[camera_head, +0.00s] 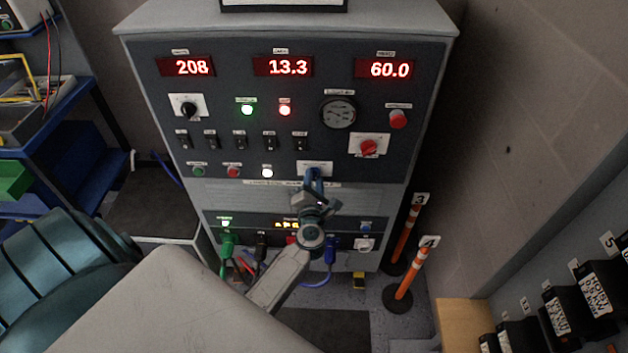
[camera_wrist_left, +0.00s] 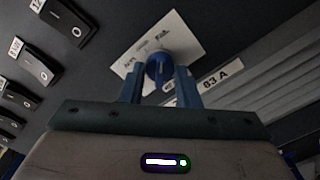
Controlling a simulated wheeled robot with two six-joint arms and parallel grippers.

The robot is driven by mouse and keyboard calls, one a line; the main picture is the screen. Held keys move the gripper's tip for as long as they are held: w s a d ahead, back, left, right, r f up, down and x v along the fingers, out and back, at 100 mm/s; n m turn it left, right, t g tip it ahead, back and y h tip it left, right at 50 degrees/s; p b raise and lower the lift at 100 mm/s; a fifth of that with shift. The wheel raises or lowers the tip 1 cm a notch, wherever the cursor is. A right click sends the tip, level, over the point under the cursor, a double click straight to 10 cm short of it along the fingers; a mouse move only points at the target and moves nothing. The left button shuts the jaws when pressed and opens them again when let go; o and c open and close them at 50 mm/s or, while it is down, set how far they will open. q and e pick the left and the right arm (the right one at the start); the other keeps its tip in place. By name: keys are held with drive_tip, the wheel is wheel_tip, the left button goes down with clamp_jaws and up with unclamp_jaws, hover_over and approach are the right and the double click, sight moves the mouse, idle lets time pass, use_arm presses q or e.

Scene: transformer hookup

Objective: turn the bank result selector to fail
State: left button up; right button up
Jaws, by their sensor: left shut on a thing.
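The bank result selector is a round blue knob (camera_wrist_left: 160,67) on a white label plate (camera_wrist_left: 150,38), seen in the left wrist view. Small words stand on both sides of the knob, too blurred to read surely. In the head view the plate (camera_head: 314,165) sits low in the middle of the dark panel, and the knob is hidden by my gripper. My left gripper (camera_wrist_left: 158,80) has its blue fingers on both sides of the knob, shut on it. It also shows in the head view (camera_head: 313,178). My right gripper is not in view.
The grey cabinet (camera_head: 300,18) carries lit displays, a row of black switches (camera_head: 240,142), a gauge (camera_head: 338,112) and red knobs. Cables plug in below. Orange-white posts (camera_head: 410,268) stand at right. A blue shelf (camera_head: 80,100) stands at left.

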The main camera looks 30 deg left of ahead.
use_arm(q)
drive_tip(key=o, duration=1)
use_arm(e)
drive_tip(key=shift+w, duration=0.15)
use_arm(q)
drive_tip(key=shift+s+d, duration=0.1)
drive_tip(key=b+v, duration=0.2)
drive_tip(key=v, duration=0.8)
drive_tip(key=shift+s+d, duration=0.1)
drive_tip(key=shift+s, duration=0.2)
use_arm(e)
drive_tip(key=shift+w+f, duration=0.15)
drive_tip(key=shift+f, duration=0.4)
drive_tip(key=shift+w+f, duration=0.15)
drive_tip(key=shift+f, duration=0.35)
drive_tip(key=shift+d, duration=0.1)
